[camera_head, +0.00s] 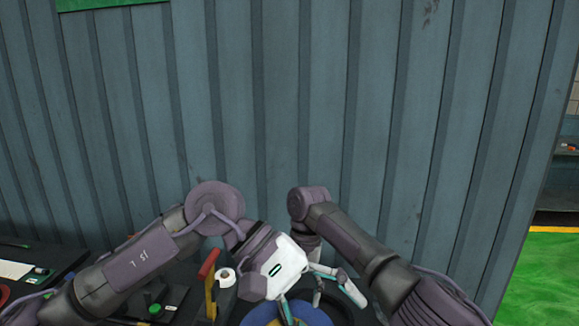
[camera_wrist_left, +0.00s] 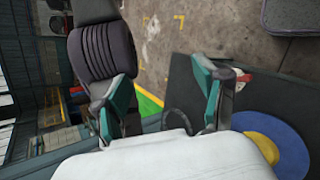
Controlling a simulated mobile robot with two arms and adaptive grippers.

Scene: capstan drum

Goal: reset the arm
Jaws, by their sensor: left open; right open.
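My left arm comes in from the left in the head view, bent down over the bench. Its white-bodied left gripper (camera_head: 284,300) hangs above a round blue drum (camera_head: 312,315), and its fingertips are partly cut off. In the left wrist view the left gripper (camera_wrist_left: 163,98) has its two teal fingers wide apart with nothing between them. The blue drum with a yellow centre (camera_wrist_left: 290,140) lies to the right of the fingers there. My right gripper (camera_head: 338,282) is just right of the left one, with teal fingers apart and no object visible between them.
A ribbed grey-blue wall (camera_head: 300,110) stands behind the bench. A red-and-yellow handled tool (camera_head: 209,280) and a white roll (camera_head: 226,277) are close left of the left gripper. A dark bench top (camera_wrist_left: 245,105) and bare floor (camera_wrist_left: 215,30) show in the wrist view.

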